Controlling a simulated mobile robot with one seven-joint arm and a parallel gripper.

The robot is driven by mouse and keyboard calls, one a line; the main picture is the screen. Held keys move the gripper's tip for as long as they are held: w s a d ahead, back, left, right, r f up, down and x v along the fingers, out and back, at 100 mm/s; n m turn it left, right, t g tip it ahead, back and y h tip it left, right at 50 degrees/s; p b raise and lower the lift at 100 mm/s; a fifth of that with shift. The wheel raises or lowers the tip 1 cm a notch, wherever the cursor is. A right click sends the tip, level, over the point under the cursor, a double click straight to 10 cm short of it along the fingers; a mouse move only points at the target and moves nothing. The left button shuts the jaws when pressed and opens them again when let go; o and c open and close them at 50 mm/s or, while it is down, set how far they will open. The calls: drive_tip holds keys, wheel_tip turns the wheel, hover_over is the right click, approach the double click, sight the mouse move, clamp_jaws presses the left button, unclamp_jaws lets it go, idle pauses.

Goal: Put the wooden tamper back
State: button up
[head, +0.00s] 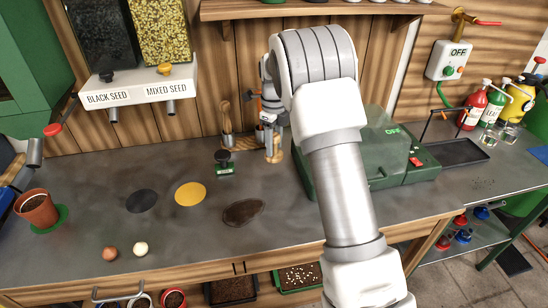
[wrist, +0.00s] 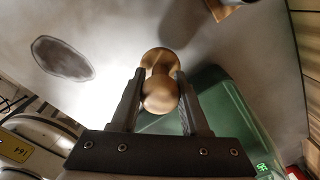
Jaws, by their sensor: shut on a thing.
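The wooden tamper (wrist: 160,85) is a turned, light brown piece with a rounded knob and a narrow waist. In the wrist view it sits between the two dark fingers of my gripper (wrist: 160,92), which are shut on it, with bench surface seen beyond. In the head view my gripper (head: 271,128) is at the back of the bench, left of the green machine, partly hidden by my own arm. A wooden rack (head: 240,143) lies just left of it against the back wall, holding an upright wooden-handled tool (head: 226,115). The rack's right end is hidden.
The green machine (head: 375,150) stands close on the right. A small black-knobbed stamp (head: 223,160), a yellow disc (head: 190,193), a black disc (head: 141,201) and a dark soil patch (head: 243,212) are on the bench. A plant pot (head: 36,208) stands far left.

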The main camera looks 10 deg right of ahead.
drive_tip(key=shift+f, duration=2.2)
drive_tip(key=shift+f, duration=0.1)
drive_tip(key=shift+f+b, duration=0.15)
drive_tip(key=shift+b, duration=0.15)
drive_tip(key=o, duration=1.2)
